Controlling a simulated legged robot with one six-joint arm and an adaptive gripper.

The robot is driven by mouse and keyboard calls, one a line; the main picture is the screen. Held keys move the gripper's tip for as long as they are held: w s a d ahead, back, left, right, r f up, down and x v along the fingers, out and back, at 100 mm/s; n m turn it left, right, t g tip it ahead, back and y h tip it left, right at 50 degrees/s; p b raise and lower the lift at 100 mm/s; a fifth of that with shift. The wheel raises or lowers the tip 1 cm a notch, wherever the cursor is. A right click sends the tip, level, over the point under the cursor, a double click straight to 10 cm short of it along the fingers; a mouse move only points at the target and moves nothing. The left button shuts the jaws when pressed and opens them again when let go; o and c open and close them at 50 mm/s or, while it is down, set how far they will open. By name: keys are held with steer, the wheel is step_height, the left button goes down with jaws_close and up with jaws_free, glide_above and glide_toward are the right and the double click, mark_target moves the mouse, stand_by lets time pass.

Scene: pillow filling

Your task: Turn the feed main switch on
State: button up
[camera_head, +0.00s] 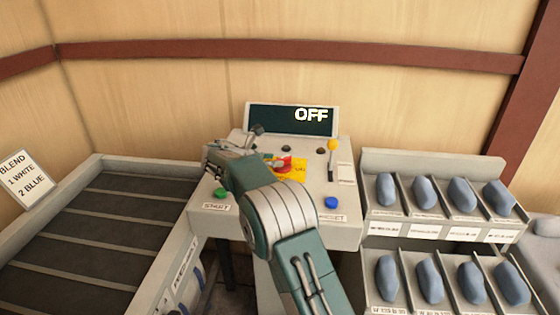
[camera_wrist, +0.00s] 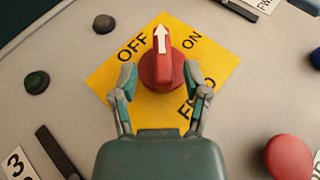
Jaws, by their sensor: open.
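The feed main switch is a red knob (camera_wrist: 161,70) with a white arrow on top, set on a yellow plate (camera_wrist: 110,72) printed OFF and ON. In the wrist view the arrow points straight up, between the two words. My gripper (camera_wrist: 160,76) is open, with one finger on each side of the knob. I cannot tell whether the fingers touch it. In the head view my arm partly covers the red knob and the yellow plate (camera_head: 298,170). The display (camera_head: 275,120) on the panel reads OFF.
The wrist view shows a red button (camera_wrist: 289,157) at lower right. A slatted tray (camera_head: 100,215) stands left; a rack of blue pieces (camera_head: 432,160) stands right.

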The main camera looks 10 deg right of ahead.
steer(key=v, duration=0.8)
steer(key=shift+a, duration=0.35)
